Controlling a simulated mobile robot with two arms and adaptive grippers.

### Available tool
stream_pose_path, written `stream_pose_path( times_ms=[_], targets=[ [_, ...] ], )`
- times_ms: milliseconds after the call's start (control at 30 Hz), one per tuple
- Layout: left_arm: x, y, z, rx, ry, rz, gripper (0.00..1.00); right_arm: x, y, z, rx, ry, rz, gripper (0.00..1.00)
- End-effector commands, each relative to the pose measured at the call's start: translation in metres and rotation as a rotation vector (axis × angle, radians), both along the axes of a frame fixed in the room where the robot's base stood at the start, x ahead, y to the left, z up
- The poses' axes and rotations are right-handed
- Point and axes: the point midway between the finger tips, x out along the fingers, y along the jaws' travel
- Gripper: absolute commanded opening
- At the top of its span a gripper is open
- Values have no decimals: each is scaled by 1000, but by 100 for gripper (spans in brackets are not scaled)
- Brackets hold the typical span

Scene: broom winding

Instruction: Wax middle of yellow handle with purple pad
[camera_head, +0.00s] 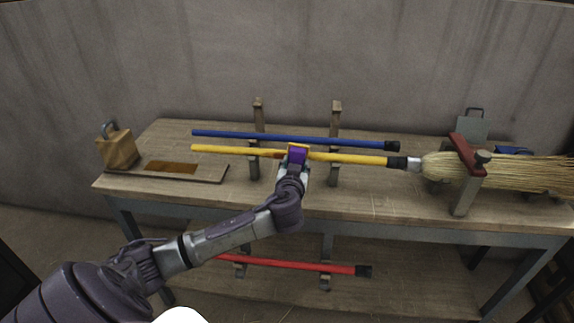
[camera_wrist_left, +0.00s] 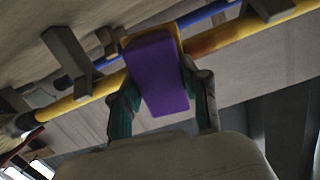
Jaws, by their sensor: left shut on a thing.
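The yellow handle (camera_head: 350,158) lies across wooden supports above the bench, with the straw broom head at its right end. My left gripper (camera_head: 295,168) is shut on the purple pad (camera_head: 297,154) near the middle of the handle. In the left wrist view the purple pad (camera_wrist_left: 156,75) sits between the two green-tipped fingers, with a yellow-orange edge on its far side against or very near the yellow handle (camera_wrist_left: 225,38). I cannot tell whether they touch. A darker orange-brown stretch shows on the handle beside the pad. My right gripper is not in view.
A blue handle (camera_head: 300,138) lies behind the yellow one. Wooden posts (camera_head: 334,174) stand near the pad. The broom head (camera_head: 525,172) sits in a red-topped clamp (camera_head: 467,154). A wooden block (camera_head: 117,151) and board (camera_head: 205,172) are at left. A red handle (camera_head: 300,265) lies below.

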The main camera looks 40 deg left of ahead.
Motion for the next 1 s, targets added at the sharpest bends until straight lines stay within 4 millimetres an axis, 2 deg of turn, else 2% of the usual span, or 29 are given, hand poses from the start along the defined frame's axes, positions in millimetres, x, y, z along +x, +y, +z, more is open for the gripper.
stream_pose_path(
  times_ms=[267, 600, 1000],
  targets=[
    [6, -9, 0, -2, -1, 0, 17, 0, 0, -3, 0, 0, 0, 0],
    [21, -31, 0, -3, -3, 1, 17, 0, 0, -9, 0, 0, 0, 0],
    [21, -34, 1, 0, -1, 0, 17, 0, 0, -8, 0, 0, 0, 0]
  ],
)
